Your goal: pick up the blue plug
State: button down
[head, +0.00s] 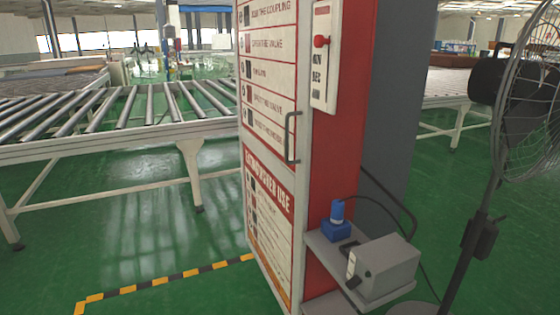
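The blue plug (337,214) stands upright on a blue square base (336,231). It is on a small grey shelf (322,243) on the side of a red and white cabinet (268,150). I cannot tell whether the plug sits in the base or is one piece with it. My gripper is not in view.
A grey box (383,268) stands on the shelf beside the plug, with a dark cable behind it. A pedestal fan (480,220) stands at the right. A roller conveyor (120,110) is at the left. Green floor (130,230) is open in front of the conveyor.

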aim_at(337, 211)
jog(key=i+l, duration=0.1)
jog(key=l, duration=0.3)
jog(key=i+l, duration=0.1)
jog(key=l, duration=0.35)
jog(key=i+l, duration=0.1)
jog(key=l, duration=0.3)
jog(key=u, duration=0.05)
